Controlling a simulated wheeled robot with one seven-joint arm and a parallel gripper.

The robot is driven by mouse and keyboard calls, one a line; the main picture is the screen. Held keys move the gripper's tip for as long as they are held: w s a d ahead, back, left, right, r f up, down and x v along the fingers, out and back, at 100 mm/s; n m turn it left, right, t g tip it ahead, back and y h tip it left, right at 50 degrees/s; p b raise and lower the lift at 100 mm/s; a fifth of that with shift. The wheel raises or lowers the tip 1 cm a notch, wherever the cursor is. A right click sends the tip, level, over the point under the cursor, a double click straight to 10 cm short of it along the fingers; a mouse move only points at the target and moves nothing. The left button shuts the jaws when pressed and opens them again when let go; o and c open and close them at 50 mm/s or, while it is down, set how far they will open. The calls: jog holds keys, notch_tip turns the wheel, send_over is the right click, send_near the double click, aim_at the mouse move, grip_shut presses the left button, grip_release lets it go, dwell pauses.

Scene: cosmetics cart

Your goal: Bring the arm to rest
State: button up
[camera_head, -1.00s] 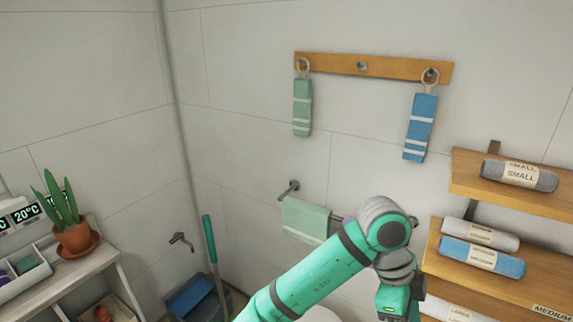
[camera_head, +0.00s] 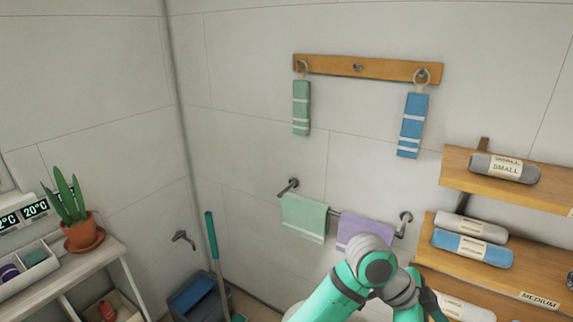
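My green and grey arm (camera_head: 340,290) reaches in from the bottom edge, in front of the towel bar and beside the shelves. Its elbow is just below the purple towel (camera_head: 362,230) and hides the lower part of it. The end of the arm runs out of the picture at the bottom right, and my gripper's fingers do not show. Whether it holds anything cannot be seen.
Wooden shelves (camera_head: 500,185) with rolled towels stand close to the arm on the right. A green towel (camera_head: 305,218) hangs on the bar. A peg rail (camera_head: 340,66) holds a green and a blue towel.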

jog(key=w+d+f+n+t+h, duration=0.3)
jog(key=w+f+n+t+h, duration=0.15)
jog(key=n+t+h, duration=0.5)
jog(key=s+a+f+n+t+y, duration=0.3)
jog(key=a+f+n+y, duration=0.3)
jog(key=a+f+n, duration=0.15)
jog(key=s+a+f+n+t+y, duration=0.4)
jog(key=a+f+n+y, duration=0.2)
jog(key=a+f, duration=0.25)
jog(key=s+a+r+m+y, duration=0.1)
jog(key=s+a+y, duration=0.5)
jog(key=s+a, duration=1.2)
jog(key=s+t, duration=0.1)
jog(key=s, duration=0.3)
jog(key=shift+r, duration=0.25)
